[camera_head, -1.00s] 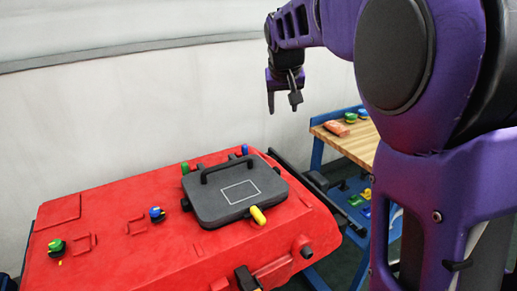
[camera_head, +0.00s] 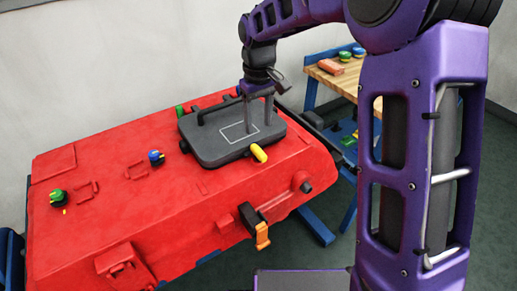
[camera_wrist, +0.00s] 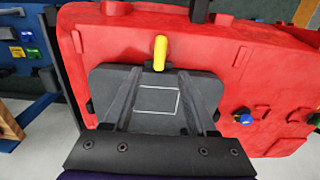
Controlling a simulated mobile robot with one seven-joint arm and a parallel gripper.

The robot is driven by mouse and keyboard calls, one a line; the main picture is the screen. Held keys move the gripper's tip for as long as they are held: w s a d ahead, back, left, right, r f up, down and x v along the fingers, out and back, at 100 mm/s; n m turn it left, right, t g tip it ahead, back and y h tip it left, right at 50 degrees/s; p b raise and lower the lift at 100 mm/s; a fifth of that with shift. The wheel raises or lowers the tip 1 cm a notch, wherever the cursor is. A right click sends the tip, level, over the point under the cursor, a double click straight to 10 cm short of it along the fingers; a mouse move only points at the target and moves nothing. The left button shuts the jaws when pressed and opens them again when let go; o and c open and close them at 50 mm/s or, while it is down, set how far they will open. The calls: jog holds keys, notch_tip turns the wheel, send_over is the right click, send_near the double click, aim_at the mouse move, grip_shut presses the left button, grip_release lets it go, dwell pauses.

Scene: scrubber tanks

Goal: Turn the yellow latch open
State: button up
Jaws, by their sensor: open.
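The yellow latch (camera_head: 259,153) sits at the front edge of a dark grey lid (camera_head: 207,148) on the red tank (camera_head: 110,220). In the wrist view the yellow latch (camera_wrist: 160,52) stands upright at the lid's far edge, its end overlapping the lid. My gripper (camera_head: 260,127) is above the lid, pointing down, behind the latch in the head view. In the wrist view my gripper (camera_wrist: 162,72) has its two fingers spread wide, with nothing between them but the lid's surface and the latch beyond the tips. I cannot tell the exact height of the fingertips over the lid.
Green and blue knobs (camera_head: 156,157) stand on the tank top. An orange-tipped clamp (camera_head: 261,235) hangs on the tank's front. A wooden-topped bench (camera_head: 340,78) with coloured parts stands at the back right. The air in front of the latch is clear.

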aim_at(258, 150)
notch_tip(258, 150, down, 10)
jog(key=shift+r+b, duration=0.25)
jog(key=shift+b, duration=0.3)
grip_shut()
